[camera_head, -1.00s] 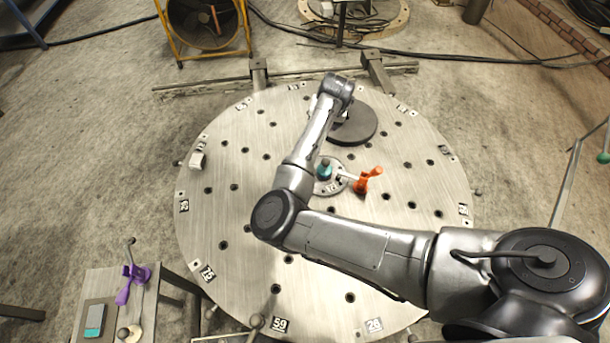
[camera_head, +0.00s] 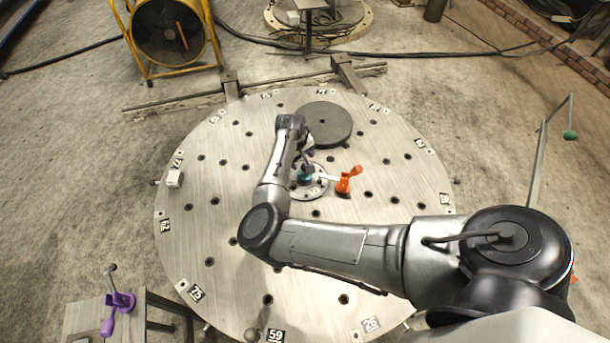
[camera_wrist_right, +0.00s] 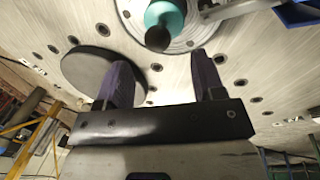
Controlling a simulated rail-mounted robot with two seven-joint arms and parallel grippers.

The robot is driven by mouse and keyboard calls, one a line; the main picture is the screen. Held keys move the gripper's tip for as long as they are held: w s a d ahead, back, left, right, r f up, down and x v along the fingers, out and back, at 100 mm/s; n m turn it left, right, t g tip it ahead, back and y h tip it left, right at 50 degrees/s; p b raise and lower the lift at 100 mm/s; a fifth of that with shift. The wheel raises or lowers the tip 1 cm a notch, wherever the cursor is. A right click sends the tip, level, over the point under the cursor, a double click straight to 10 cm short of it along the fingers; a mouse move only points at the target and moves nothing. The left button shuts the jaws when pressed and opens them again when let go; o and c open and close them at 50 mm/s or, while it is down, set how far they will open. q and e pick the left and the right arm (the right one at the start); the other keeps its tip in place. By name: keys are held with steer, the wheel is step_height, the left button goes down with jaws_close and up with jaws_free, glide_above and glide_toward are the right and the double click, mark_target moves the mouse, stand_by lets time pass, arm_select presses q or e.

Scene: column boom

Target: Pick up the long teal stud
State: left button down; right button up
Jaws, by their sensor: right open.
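The teal stud (camera_head: 304,179) stands in the round hub plate at the middle of the big metal table, partly hidden by my right arm in the head view. In the right wrist view the teal stud (camera_wrist_right: 166,17) shows at the top edge, with a dark ball-like end towards me. My right gripper (camera_wrist_right: 163,78) is open, with its two dark fingers apart and nothing between them. The stud lies just beyond the fingertips, not between them. In the head view my right gripper (camera_head: 308,156) is small and close to the stud. My left gripper is not in view.
A dark round disc (camera_head: 325,125) lies behind on the holed table (camera_head: 395,170). A small pale block (camera_head: 174,179) sits at the left rim. A purple clamp (camera_head: 118,302) is at lower left.

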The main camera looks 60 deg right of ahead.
mark_target(305, 177)
steer(key=shift+d+f, duration=0.15)
steer(key=shift+f, duration=0.6)
steer(key=f, duration=0.2)
steer(key=f+b, duration=0.1)
steer(key=shift+s+d+f, duration=0.35)
steer(key=shift+s+f, duration=0.05)
steer(key=shift+d+f, duration=0.1)
steer(key=shift+f, duration=0.4)
steer(key=c, duration=1.1)
steer(key=shift+r, duration=0.1)
